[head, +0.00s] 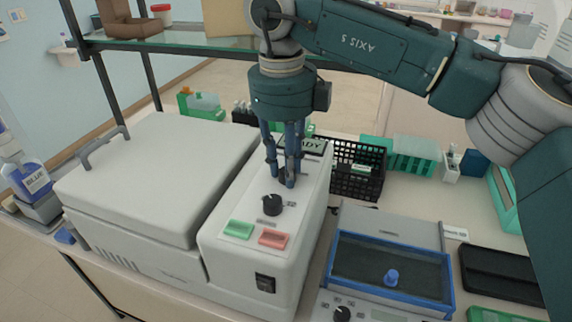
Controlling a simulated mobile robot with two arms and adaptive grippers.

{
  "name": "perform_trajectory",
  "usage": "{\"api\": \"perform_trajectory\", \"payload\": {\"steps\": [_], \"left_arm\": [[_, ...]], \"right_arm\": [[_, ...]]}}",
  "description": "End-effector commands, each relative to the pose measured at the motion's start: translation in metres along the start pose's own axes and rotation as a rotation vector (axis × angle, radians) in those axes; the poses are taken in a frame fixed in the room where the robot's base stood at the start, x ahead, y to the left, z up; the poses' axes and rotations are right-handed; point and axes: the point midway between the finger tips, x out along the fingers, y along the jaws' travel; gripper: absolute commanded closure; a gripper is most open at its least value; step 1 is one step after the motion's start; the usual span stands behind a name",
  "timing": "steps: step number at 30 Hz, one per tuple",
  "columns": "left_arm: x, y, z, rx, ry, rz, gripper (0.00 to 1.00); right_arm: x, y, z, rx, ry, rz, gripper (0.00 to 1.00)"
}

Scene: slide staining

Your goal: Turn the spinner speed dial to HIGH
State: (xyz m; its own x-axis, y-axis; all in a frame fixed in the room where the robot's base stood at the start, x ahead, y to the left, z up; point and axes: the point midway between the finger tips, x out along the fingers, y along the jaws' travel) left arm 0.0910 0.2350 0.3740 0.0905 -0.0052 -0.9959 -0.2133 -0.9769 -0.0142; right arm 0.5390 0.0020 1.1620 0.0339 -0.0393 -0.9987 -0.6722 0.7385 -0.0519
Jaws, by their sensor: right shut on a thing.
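The spinner (222,215) is a white machine with a closed lid and a handle on its left part, and a control panel on its right part. My right gripper (281,179) comes down from above onto the far part of this panel, with its blue fingers closed around a small dark knob, which I take for the speed dial. The fingers hide most of this knob, so its setting cannot be read. A second black dial (272,205) stands nearer on the panel, clear of the fingers. A display reading partly "ADY" (302,144) shows behind the fingers. My left gripper is not in view.
On the panel are a green button (238,230), a red button (273,239) and a black rocker switch (265,283). A black basket (357,171) stands close to the right. A blue-rimmed device (390,272) stands at front right. A glass shelf (200,45) spans behind.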

Motion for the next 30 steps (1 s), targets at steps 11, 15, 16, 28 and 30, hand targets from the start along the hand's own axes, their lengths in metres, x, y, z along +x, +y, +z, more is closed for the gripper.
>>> {"api": "perform_trajectory", "payload": {"steps": [11,15,16,28,30], "left_arm": [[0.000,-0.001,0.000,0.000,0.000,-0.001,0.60],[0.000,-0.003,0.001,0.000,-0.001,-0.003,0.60],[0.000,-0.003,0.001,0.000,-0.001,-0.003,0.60],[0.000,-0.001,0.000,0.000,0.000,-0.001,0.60],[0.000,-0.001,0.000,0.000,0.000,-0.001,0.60]], "right_arm": [[-0.001,-0.001,0.000,0.001,0.000,-0.001,0.56],[-0.005,0.000,0.000,0.000,-0.001,-0.001,0.56],[-0.007,0.000,0.000,0.000,-0.002,-0.001,0.56],[-0.086,-0.001,0.000,0.004,-0.004,-0.001,0.56],[-0.098,-0.001,-0.001,0.003,-0.003,-0.001,0.56]]}}
